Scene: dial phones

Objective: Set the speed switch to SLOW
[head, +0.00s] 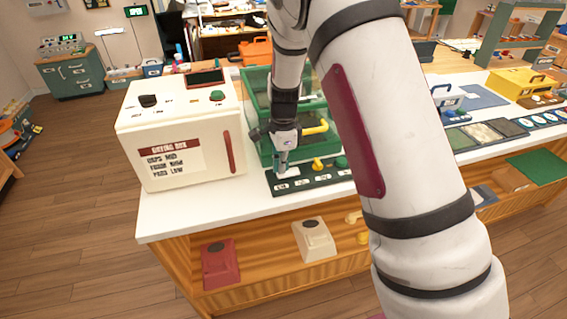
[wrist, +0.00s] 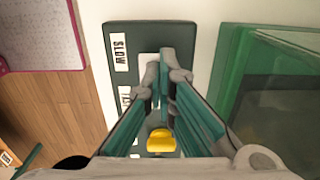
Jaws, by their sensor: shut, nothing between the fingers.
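The dark green switch panel (head: 303,186) lies on the white counter; it also shows in the wrist view (wrist: 150,34). Its white SLOW label (wrist: 119,52) is near the panel's end, with another partly hidden label (wrist: 127,101) below it. My gripper (head: 283,168) is shut and empty, pointing down over the panel's left part. In the wrist view my fingertips (wrist: 165,66) are beside a white piece (wrist: 147,60) close to the SLOW label; whether they touch it I cannot tell. A yellow knob (wrist: 160,140) shows between my fingers. The switch's setting is unclear.
A cream box (head: 185,130) with a notice stands left of the panel. A green-framed clear case (head: 257,103) stands behind it. A yellow knob (head: 318,164) and a green knob (head: 341,161) rise from the panel. The counter's front strip is bare.

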